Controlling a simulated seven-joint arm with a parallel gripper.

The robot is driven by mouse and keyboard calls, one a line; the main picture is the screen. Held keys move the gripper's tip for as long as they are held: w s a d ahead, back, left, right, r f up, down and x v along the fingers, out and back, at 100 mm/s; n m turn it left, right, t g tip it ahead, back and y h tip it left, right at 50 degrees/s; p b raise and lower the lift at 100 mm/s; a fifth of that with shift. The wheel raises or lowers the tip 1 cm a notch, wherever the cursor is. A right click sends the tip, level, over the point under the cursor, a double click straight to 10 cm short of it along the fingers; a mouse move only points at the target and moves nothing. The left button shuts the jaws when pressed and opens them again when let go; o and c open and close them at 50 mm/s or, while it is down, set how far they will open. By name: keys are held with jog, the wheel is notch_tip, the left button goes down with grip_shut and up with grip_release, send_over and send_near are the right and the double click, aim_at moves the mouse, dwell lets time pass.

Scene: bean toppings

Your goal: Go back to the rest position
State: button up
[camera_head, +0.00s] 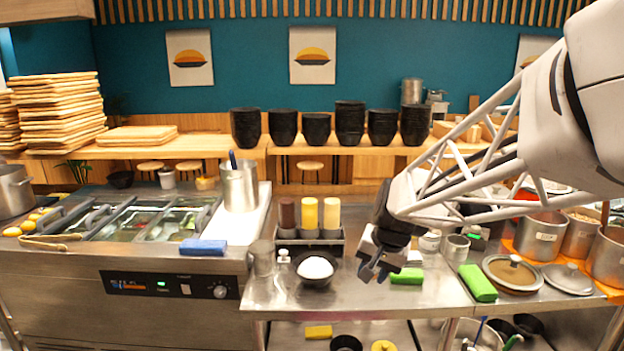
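My gripper (374,271) hangs at the end of my white arm, which comes in from the upper right. It is above the front part of the steel counter (400,297), to the right of a black bowl (316,281) with a white heap in it. The fingers are dark and small here, and I cannot tell whether they are open or shut. I see nothing clearly held. A green block (407,276) lies on the counter just right of the fingers.
Three sauce bottles (309,214) stand in a holder behind the bowl. Metal pots (540,236) stand further right. A blue block (203,247) lies left. Stacked black bowls (284,127) line the back shelf.

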jog(key=s+d+r+n+h, duration=0.1)
jog(key=s+d+n, duration=0.1)
jog(key=s, duration=1.1)
jog(key=s+d+r+n+h, duration=0.1)
jog(key=s+d, duration=0.2)
jog(key=s, duration=1)
jog(key=shift+d+n, duration=0.2)
jog(key=shift+n, duration=0.2)
